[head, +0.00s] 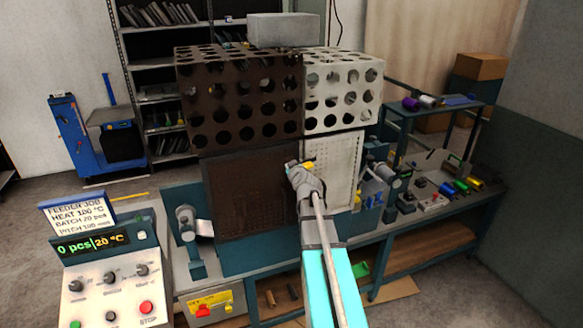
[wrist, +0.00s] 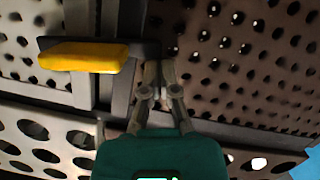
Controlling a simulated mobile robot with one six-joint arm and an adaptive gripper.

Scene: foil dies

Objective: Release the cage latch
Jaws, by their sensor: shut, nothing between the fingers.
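The perforated cage has a dark left half (head: 252,190) and a pale right half (head: 340,165) in the head view. The cage latch, a yellow handle (head: 309,166), sits near the seam between the halves. In the wrist view the yellow handle (wrist: 83,57) lies on a dark bar at the left, over the pale panel. My gripper (head: 291,165) is at the cage front by the seam. In the wrist view its fingers (wrist: 160,68) are together and empty, to the right of the handle and apart from it. Whether the fingertips touch the cage is unclear.
A control panel (head: 110,285) with knobs and buttons stands at the front left. A teal workbench (head: 440,225) with small parts and spools extends right. Large-holed upper guards (head: 240,100) rise above the cage front. A blue cart (head: 75,140) and shelves stand behind.

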